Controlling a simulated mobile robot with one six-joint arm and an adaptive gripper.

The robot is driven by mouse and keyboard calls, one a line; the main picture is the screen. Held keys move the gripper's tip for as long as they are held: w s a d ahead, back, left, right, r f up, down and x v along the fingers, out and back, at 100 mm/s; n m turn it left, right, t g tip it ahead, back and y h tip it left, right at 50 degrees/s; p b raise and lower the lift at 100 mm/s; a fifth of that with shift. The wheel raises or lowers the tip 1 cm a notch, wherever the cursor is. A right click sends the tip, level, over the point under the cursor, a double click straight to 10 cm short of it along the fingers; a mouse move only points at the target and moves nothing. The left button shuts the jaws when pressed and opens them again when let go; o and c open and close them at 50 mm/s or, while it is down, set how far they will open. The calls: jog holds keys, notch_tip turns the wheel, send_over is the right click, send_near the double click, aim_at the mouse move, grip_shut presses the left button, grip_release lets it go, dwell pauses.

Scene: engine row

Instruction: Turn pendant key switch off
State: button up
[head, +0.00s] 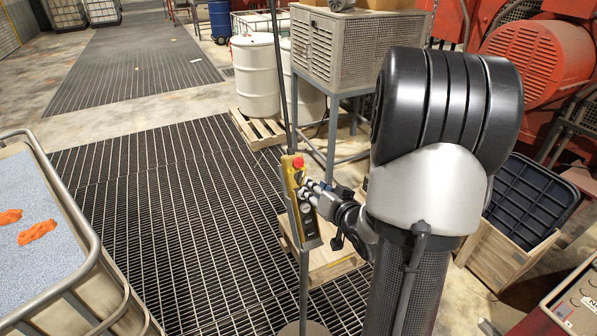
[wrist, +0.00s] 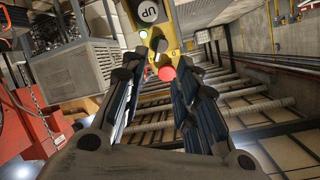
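The yellow pendant (head: 289,175) stands upright on a thin pole in the head view, with a red button (head: 298,162) near its top and dark controls below. My gripper (head: 310,190) is at the pendant's right side. In the wrist view my gripper (wrist: 158,72) has its fingers apart, with the red knob showing between them.
A blue-filled container (head: 95,290) with orange gloves is at the left. A white drum (head: 255,75) on a pallet and a grey cabinet (head: 345,45) stand behind. A wooden crate (head: 510,250) is at the right. The floor grating (head: 150,200) is open.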

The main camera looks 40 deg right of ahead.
aim_at(301, 180)
jog(key=x, duration=0.9)
jog(key=shift+w+f, duration=0.25)
jog(key=shift+c, duration=0.3)
grip_shut()
